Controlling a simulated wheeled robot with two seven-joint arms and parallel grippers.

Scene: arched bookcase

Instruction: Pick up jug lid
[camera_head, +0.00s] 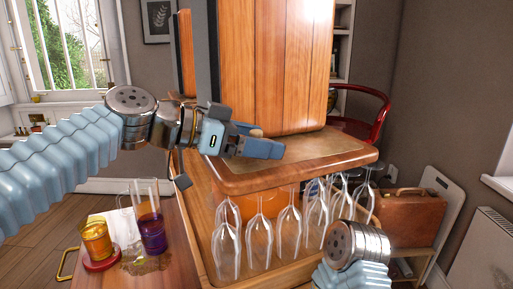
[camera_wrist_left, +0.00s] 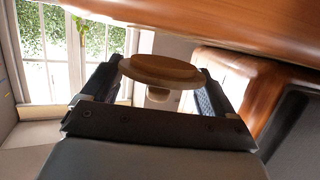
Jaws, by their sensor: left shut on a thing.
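The jug lid (camera_wrist_left: 160,72) is a round, light wooden disc with a small knob under it, seen between the fingers in the left wrist view. My left gripper (camera_head: 262,144) is shut on it, in front of the wooden cabinet above the shelf edge. Only a small tan piece of the lid (camera_head: 256,132) shows in the head view. A tall clear glass jug (camera_head: 151,232) with purple liquid stands without a lid on the low wooden table, lower left. Only part of my right arm shows at the lower right; its gripper is out of view.
The tall wooden cabinet (camera_head: 280,65) rises close behind my left gripper.

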